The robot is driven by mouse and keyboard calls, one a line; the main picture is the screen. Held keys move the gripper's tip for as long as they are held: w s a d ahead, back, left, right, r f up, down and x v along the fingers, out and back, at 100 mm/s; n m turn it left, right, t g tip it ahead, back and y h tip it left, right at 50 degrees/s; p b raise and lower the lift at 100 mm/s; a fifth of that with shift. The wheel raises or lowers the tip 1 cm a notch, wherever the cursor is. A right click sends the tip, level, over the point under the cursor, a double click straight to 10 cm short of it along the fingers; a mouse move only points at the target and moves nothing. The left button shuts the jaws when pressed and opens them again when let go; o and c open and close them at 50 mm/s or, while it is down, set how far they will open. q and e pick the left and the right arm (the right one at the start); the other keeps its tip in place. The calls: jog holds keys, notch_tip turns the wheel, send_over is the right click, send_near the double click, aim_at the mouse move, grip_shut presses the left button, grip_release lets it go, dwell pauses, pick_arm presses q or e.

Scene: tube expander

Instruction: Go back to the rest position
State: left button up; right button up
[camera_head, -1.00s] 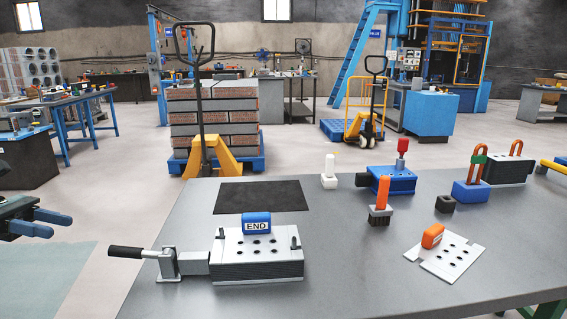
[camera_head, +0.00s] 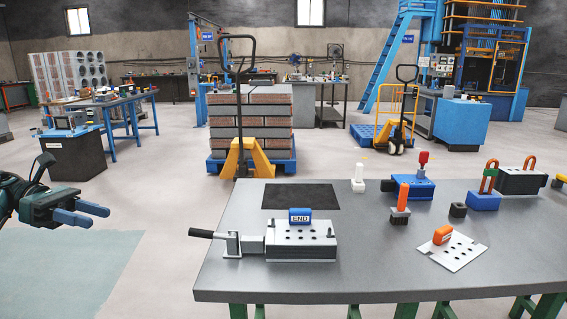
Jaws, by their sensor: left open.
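My left gripper (camera_head: 82,213) comes in from the left edge of the head view. Its two blue-grey fingers are apart and hold nothing. It hangs over open floor, left of the grey workbench (camera_head: 225,278) and clear of it. On the bench, a metal block fixture (camera_head: 301,250) with a black-handled lever clamp (camera_head: 222,241) stands at the front left. A blue END block (camera_head: 300,216) sits on top of the fixture. My right gripper is not in view.
A black mat (camera_head: 300,196) lies behind the fixture. An orange-handled plate (camera_head: 452,250), a blue device (camera_head: 408,189) and other tools stand to the right. A yellow pallet jack (camera_head: 245,159) with stacked bricks is behind the bench. Floor between gripper and bench is free.

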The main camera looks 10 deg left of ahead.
pick_arm(q)
jog(key=w+d+f+n+t+p, duration=0.2)
jog(key=d+n, duration=0.3)
jog(key=d, duration=0.3)
jog(key=w+d+f+n+t+h+p, duration=0.1)
jog(key=w+d+f+n+t+p, duration=0.1)
jog(key=d, duration=0.6)
jog(key=w+d+f+n+t+p, duration=0.3)
jog(key=d+f+n+t+p, duration=0.1)
jog(key=d+n, duration=0.4)
jog(key=shift+f+n+h+p, duration=0.4)
jog(key=shift+f+n+p, duration=0.1)
jog(key=shift+f, duration=0.15)
jog(key=s+d+f+n+y+p, duration=0.2)
jog(key=s+d+n+y+p, duration=0.1)
jog(key=s+n, duration=0.4)
jog(key=s+d+f+n+y+p, duration=0.3)
jog(key=s+d+n+y, duration=0.2)
jog(key=n, duration=0.8)
jog(key=s+d+f+n+y+p, duration=0.3)
jog(key=s+d+n+y, duration=0.1)
jog(key=s+n, duration=0.6)
jog(key=shift+y, duration=0.7)
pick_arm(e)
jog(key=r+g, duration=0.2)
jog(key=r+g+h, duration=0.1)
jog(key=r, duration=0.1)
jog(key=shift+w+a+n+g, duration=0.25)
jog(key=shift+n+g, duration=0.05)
